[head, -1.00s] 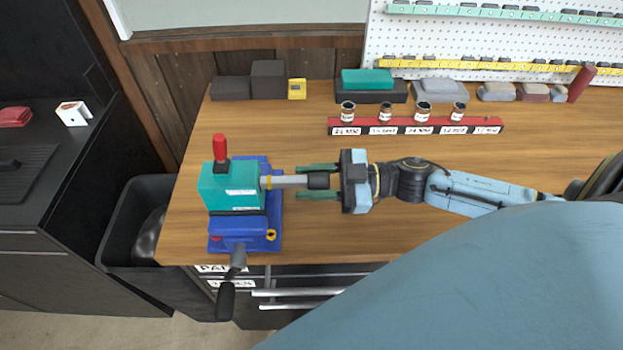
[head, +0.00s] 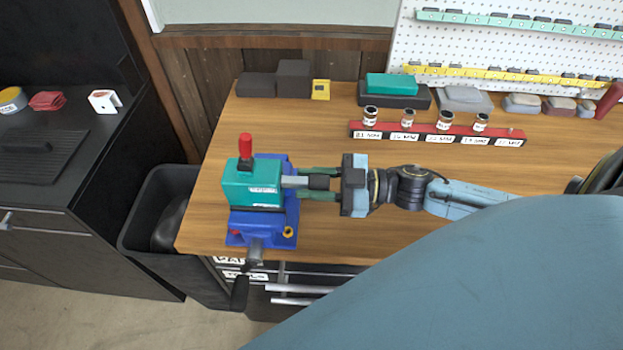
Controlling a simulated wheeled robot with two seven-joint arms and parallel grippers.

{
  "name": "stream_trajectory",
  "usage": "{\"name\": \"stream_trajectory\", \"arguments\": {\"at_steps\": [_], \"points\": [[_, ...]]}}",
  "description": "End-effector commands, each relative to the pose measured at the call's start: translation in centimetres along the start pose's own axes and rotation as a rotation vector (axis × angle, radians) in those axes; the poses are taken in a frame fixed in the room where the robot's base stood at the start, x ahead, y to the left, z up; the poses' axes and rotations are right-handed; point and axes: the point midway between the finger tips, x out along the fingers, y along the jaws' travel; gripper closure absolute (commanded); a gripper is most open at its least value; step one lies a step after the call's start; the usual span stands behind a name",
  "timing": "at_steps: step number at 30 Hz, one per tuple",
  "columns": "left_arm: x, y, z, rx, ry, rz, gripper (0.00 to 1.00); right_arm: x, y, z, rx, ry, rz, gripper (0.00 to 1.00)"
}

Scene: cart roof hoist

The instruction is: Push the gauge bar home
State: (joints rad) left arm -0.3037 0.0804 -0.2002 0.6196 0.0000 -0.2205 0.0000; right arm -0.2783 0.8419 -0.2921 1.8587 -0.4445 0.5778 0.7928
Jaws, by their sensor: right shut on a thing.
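The gauge bar (head: 294,182) is a grey bar with a dark grip (head: 318,183) at its right end. Its left end is inside the right side of a teal block (head: 251,183), and a short grey length shows outside. The teal block has a red upright handle (head: 246,147) and sits in a blue vise (head: 290,215) at the bench's left end. My right gripper (head: 308,184) comes from the right, its green fingers either side of the dark grip, shut on the bar. My left gripper is not in view.
A red rack (head: 437,137) with several small jars stands behind my right arm. Dark blocks (head: 293,80) and a yellow box (head: 320,90) stand at the back. The vise's handle (head: 240,291) hangs past the bench's front edge. Wood (head: 340,240) in front of my gripper is clear.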

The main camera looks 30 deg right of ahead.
Motion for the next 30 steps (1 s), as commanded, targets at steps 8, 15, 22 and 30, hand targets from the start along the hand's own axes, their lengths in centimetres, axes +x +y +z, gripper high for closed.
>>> {"name": "stream_trajectory", "arguments": {"at_steps": [8, 15, 22, 30], "points": [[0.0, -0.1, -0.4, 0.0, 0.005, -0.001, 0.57, 0.1, 0.0, 0.1, 0.0, -0.001, -0.002, 0.48], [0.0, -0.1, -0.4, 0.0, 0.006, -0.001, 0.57, 0.1, 0.0, 0.0, 0.0, -0.001, -0.002, 0.48], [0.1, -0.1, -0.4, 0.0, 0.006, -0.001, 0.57, -0.4, 0.0, 0.1, 0.001, -0.003, -0.002, 0.48], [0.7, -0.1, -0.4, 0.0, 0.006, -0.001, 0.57, -4.5, -0.1, 0.3, 0.004, -0.006, -0.003, 0.48]]}}
